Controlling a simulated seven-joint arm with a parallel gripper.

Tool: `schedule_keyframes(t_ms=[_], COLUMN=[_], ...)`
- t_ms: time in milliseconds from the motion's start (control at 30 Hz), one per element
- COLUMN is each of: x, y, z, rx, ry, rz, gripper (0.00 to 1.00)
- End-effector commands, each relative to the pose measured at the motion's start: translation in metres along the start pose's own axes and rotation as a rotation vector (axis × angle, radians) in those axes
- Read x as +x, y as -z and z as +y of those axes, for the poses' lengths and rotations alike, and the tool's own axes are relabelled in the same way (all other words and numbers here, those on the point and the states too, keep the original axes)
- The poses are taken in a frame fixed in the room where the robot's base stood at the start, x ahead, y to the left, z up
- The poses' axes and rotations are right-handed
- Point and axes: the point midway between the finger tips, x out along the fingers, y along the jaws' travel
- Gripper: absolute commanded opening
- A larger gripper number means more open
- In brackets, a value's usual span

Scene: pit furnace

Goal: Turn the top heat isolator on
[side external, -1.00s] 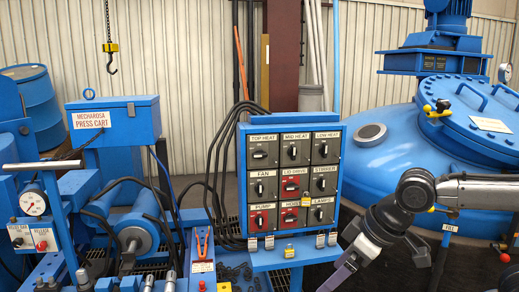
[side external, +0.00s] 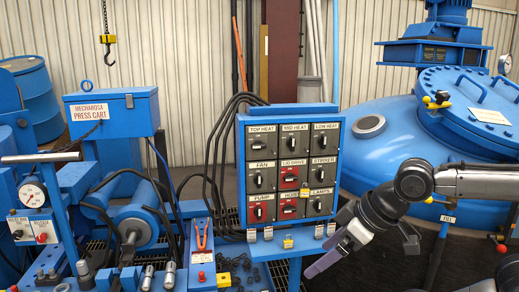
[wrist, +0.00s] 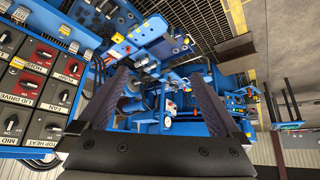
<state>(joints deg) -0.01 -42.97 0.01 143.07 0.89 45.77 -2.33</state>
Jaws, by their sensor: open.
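The top heat isolator (side external: 257,151) is the upper left switch on the blue-framed isolator panel. It has a dark rotary handle on a grey plate. The handle appears to lie sideways, while the mid heat handle (side external: 293,149) beside it looks upright. In the wrist view the top heat switch (wrist: 53,127) shows at the lower left, turned upside down. My gripper (side external: 358,262) is to the lower right of the panel, in front of it and apart from it. Its two fingers are spread, with nothing held between them in the wrist view (wrist: 160,85).
Black cables (side external: 214,150) run along the panel's left side. A large blue vessel (side external: 385,150) stands behind at right.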

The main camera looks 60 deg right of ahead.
Motion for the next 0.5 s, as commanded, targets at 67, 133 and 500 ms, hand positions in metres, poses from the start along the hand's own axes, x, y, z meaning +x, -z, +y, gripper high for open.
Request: schedule_keyframes(t_ms=[67,133,500], x=[-0.006,-0.011,-0.021], y=[0.035,0.072,0.256], z=[-0.003,-0.005,0.054], rx=[-0.009,-0.01,0.133], ry=[0.013,0.024,-0.13], rz=[0.134,0.264,0.829], gripper=[1.0,1.0,1.0])
